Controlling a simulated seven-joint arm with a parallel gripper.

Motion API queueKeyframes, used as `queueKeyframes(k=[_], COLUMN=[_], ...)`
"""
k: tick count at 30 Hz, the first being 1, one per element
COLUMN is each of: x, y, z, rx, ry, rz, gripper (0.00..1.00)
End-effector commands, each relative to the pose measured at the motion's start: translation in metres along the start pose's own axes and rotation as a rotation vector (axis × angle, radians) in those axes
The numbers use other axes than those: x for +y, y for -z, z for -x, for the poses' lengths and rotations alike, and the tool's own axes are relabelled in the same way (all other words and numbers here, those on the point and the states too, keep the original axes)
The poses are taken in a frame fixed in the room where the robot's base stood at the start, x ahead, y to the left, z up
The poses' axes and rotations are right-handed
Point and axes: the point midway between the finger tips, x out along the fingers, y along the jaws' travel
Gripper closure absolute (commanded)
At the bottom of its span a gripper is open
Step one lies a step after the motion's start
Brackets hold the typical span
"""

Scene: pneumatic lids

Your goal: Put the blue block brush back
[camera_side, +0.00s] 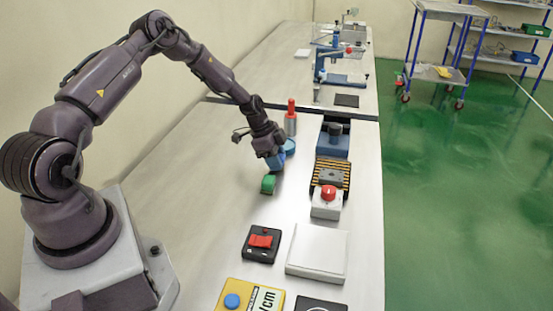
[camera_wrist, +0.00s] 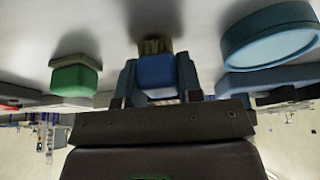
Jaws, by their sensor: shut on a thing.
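The blue block brush (camera_wrist: 157,70) is between the two fingers of my gripper (camera_wrist: 157,82) in the wrist view. Its tan bristles (camera_wrist: 155,46) point toward the bench top. In the side view my gripper (camera_side: 273,156) is low over the bench and the blue brush (camera_side: 275,163) shows at its tips. I cannot tell whether the bristles touch the bench. A green block brush (camera_side: 268,184) stands nearer the camera; it also shows at the left of the wrist view (camera_wrist: 75,78). A round blue dish (camera_side: 289,146) is just beyond my gripper.
A red-topped cylinder (camera_side: 291,121) stands behind the gripper. To the right are a blue fixture (camera_side: 334,143), a striped plate (camera_side: 333,172) and a red button box (camera_side: 327,202). A white pad (camera_side: 317,252) and red switch (camera_side: 261,242) lie nearer. The bench's left is clear.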

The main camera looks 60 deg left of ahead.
Motion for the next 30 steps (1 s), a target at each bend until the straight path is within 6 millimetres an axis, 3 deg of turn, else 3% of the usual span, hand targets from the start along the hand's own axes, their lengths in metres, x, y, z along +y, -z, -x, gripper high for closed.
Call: queueKeyframes(k=[7, 8, 10, 11, 22, 30], x=[0.0, 0.0, 0.0, 0.0, -0.001, -0.001], y=[-0.001, -0.001, -0.001, -0.001, 0.0, 0.0], z=[-0.003, -0.003, -0.003, -0.003, 0.006, 0.059], rx=[0.0, 0.0, 0.0, 0.0, 0.0, 0.0], ry=[-0.001, 0.0, 0.0, 0.0, 0.002, 0.004], rz=[0.001, 0.001, 0.001, 0.001, 0.001, 0.001], gripper=[0.89, 0.59, 0.43, 0.41, 0.41, 0.41])
